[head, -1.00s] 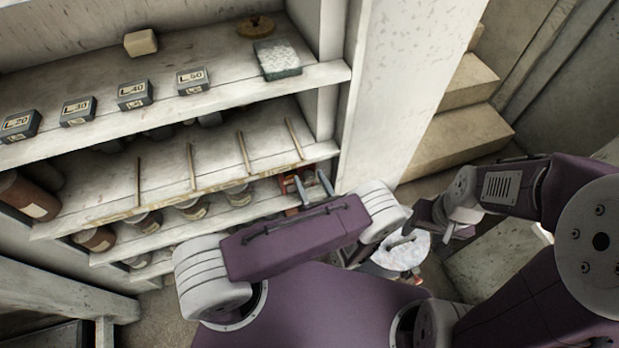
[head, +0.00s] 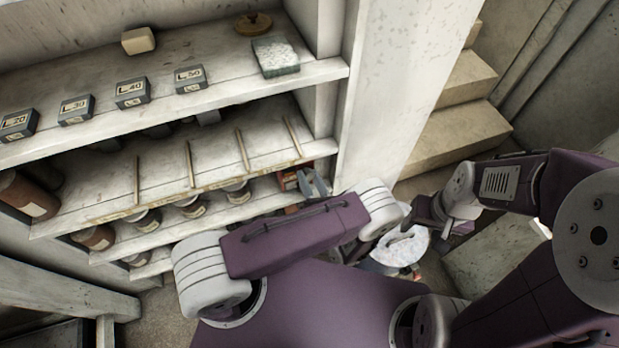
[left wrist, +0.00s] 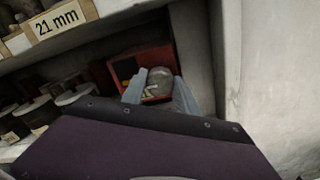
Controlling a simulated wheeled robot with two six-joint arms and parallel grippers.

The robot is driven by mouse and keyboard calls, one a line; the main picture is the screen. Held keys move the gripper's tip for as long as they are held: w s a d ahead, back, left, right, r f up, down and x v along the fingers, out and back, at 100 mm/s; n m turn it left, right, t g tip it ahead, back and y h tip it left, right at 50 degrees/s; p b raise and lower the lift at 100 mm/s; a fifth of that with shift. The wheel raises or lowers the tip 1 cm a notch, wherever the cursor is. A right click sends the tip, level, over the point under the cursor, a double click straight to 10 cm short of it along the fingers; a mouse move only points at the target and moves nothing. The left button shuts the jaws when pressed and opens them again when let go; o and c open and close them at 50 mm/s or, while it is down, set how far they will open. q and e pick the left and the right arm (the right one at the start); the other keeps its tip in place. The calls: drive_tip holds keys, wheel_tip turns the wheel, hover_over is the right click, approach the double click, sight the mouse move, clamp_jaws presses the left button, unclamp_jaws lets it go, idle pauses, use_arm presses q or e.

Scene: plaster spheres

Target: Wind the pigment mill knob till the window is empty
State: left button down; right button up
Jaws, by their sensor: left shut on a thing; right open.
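The pigment mill is a red box (left wrist: 124,68) on a lower shelf beside the right upright. It also shows in the head view as a small red patch (head: 287,181), largely hidden by my gripper. A rounded grey knob (left wrist: 158,83) sits on its front. My left gripper (left wrist: 160,77) is shut on the knob, one finger on each side; it shows in the head view (head: 312,181) too. Small pale and orange marks show low on the mill's front; I cannot tell whether the window is there. My right gripper (head: 418,220) is open, away from the shelves.
Jars (head: 192,207) stand on the shelf left of the mill. The white upright (left wrist: 197,50) is close on the mill's right. A whitish container (head: 402,250) stands below my right gripper.

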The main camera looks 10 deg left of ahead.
use_arm(q)
drive_tip(key=m, duration=0.4)
drive_tip(key=shift+m, duration=0.4)
drive_tip(key=m, duration=0.5)
drive_tip(key=shift+m, duration=0.3)
drive_tip(key=m, duration=0.5)
drive_tip(key=shift+m, duration=0.3)
drive_tip(key=shift+m+t+h, duration=0.3)
drive_tip(key=shift+m, duration=2.3)
drive_tip(key=c, duration=0.9)
unclamp_jaws()
drive_tip(key=shift+c, duration=0.2)
